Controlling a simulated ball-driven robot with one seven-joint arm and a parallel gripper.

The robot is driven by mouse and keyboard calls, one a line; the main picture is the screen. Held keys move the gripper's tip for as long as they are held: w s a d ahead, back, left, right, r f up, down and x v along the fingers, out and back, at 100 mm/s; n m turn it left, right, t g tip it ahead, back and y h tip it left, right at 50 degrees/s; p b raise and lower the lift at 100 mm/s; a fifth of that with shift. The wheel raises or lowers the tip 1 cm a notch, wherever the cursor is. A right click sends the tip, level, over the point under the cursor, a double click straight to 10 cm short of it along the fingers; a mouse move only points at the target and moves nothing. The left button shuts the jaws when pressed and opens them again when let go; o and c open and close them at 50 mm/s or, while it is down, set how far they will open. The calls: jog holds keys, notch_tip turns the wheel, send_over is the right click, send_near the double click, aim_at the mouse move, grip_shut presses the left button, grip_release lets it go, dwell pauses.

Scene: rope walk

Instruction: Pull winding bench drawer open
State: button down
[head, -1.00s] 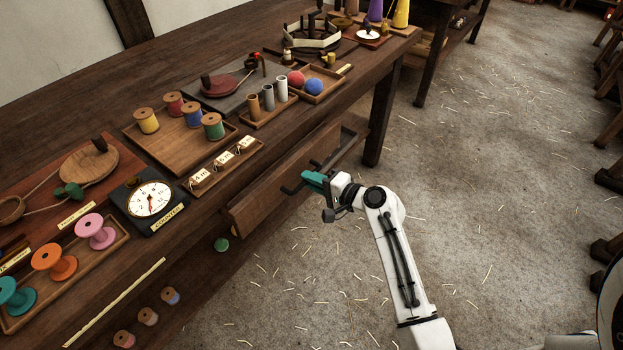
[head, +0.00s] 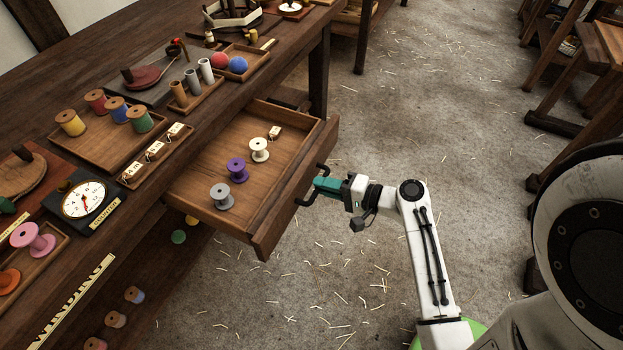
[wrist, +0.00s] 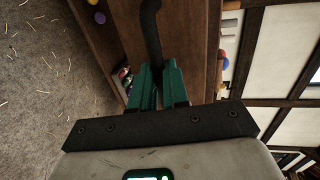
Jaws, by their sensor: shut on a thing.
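The winding bench (head: 215,102) stands at the left in the head view. Its wooden drawer (head: 200,178) is pulled well out, and its inside shows. Grey, purple and white spools and a small tagged item lie in it. A dark bar handle (head: 302,203) is on the drawer front (head: 290,205). My gripper (head: 317,187), with teal fingers, is at this handle and shut on it. In the wrist view the dark handle (wrist: 151,35) runs down between the teal fingers (wrist: 156,82), with the drawer front behind. The exact grip contact is partly hidden by the fingers.
On the bench top are a spool tray (head: 90,142), a counter dial (head: 85,199), a tray with red and blue balls (head: 248,72) and other items. Small spools sit on a lower shelf (head: 115,318). The straw-strewn floor (head: 420,110) right of the drawer is clear. Stools stand far right.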

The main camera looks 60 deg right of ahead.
jog(key=shift+s, duration=0.35)
jog(key=c, duration=1.1)
grip_release()
jog(key=v, duration=1)
jog(key=shift+s, duration=0.35)
jog(key=shift+a, duration=0.1)
